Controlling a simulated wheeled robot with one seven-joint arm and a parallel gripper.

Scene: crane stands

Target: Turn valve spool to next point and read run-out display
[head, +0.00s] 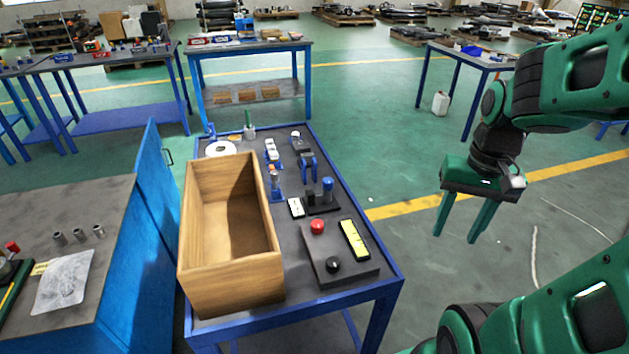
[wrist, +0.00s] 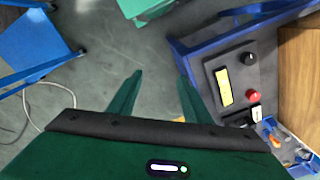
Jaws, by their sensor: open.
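My gripper (head: 455,237) hangs open and empty over the floor, right of the blue bench (head: 385,288) and apart from it. In the wrist view its two fingers (wrist: 160,74) are spread with only floor between them. Small blue-and-metal fixtures (head: 307,165) stand on the bench behind the control box; I cannot tell which part is the valve spool. A small white display (head: 296,207) lies near a black base with a blue knob (head: 327,186). A yellow-lit panel (head: 355,240) is on the control box; its reading is too small to tell. It also shows in the wrist view (wrist: 223,87).
An open wooden crate (head: 228,290) fills the bench's left side. The control box (head: 342,272) has a red button (head: 317,227) and a black knob (head: 333,264). A grey-topped cabinet (head: 100,215) stands left. Floor between the bench and my gripper is clear.

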